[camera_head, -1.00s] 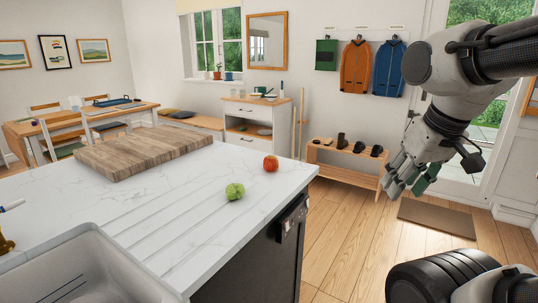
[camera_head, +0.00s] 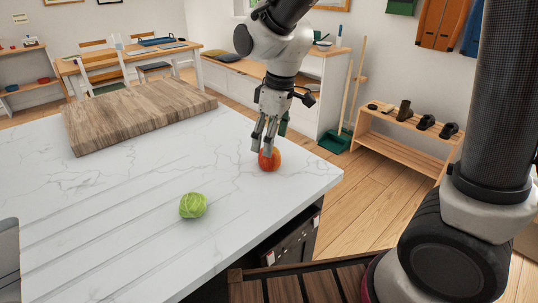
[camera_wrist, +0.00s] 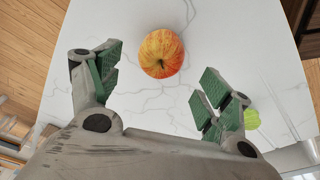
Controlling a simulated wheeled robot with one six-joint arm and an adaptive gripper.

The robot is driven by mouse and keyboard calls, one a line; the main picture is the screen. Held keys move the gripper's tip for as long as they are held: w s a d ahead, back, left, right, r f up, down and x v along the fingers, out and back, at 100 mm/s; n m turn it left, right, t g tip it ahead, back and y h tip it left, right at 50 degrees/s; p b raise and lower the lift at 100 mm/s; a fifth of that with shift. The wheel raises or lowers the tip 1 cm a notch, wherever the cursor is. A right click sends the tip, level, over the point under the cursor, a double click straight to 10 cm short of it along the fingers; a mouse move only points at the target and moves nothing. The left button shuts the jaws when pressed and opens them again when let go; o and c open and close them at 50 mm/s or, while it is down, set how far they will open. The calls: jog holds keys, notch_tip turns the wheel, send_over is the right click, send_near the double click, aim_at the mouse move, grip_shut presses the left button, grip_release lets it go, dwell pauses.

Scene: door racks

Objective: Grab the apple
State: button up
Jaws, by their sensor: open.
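A red and yellow apple (camera_head: 269,159) sits on the white marble counter near its far right corner. In the wrist view the apple (camera_wrist: 161,53) lies stem up, ahead of the fingertips and roughly between their lines. My gripper (camera_head: 265,142) is above and just behind the apple in the head view, pointing down. In the wrist view my gripper (camera_wrist: 152,80) is open, with green finger pads apart and nothing between them. Whether a finger touches the apple cannot be told from the head view.
A green cabbage-like ball (camera_head: 193,205) sits on the counter (camera_head: 120,200), nearer the front. A wooden board (camera_head: 140,112) lies at the back left. The counter's right edge is close to the apple. A wooden shoe rack (camera_head: 400,145) stands beyond on the floor.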

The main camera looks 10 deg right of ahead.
notch_tip(320, 180, down, 6)
jog(key=shift+w+f, duration=0.1)
jog(key=c, duration=1.1)
